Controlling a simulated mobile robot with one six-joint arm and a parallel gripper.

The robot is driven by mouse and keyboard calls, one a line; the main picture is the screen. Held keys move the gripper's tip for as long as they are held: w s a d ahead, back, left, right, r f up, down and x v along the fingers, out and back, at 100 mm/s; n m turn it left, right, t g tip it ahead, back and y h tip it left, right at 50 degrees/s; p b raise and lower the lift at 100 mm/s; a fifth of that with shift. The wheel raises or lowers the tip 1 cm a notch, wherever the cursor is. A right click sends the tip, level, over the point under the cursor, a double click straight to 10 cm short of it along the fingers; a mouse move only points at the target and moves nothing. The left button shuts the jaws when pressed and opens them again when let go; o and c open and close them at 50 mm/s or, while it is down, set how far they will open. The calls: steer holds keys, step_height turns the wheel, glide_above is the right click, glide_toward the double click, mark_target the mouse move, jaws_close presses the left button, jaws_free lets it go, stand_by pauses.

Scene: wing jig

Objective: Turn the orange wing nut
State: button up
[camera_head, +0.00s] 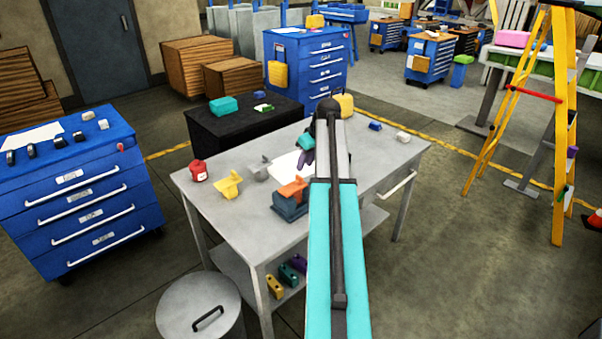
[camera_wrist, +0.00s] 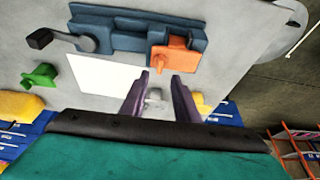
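The orange wing nut (camera_head: 292,190) sits on a blue-grey block fixture (camera_head: 290,209) on the grey table. In the wrist view the orange wing nut (camera_wrist: 174,55) is at the upper middle, on the blue fixture (camera_wrist: 128,34). My gripper (camera_wrist: 160,74) has two purple fingers spread apart with nothing held between them. Its fingertips are just below the wing nut in that view, apparently not around it. In the head view my gripper (camera_head: 306,157) is behind the fixture, partly hidden by my teal arm.
A white sheet (camera_wrist: 106,77) lies by the fixture. On the table (camera_head: 225,215) are a yellow part (camera_head: 229,183), a grey part (camera_head: 258,168) and a red item (camera_head: 198,170). A dark handle (camera_wrist: 40,38) projects from the fixture. A yellow ladder (camera_head: 563,150) stands at right.

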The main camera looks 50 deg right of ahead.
mark_target(299, 176)
steer(key=shift+p+x, duration=0.95)
steer(key=shift+x, duration=2.7)
jaws_close()
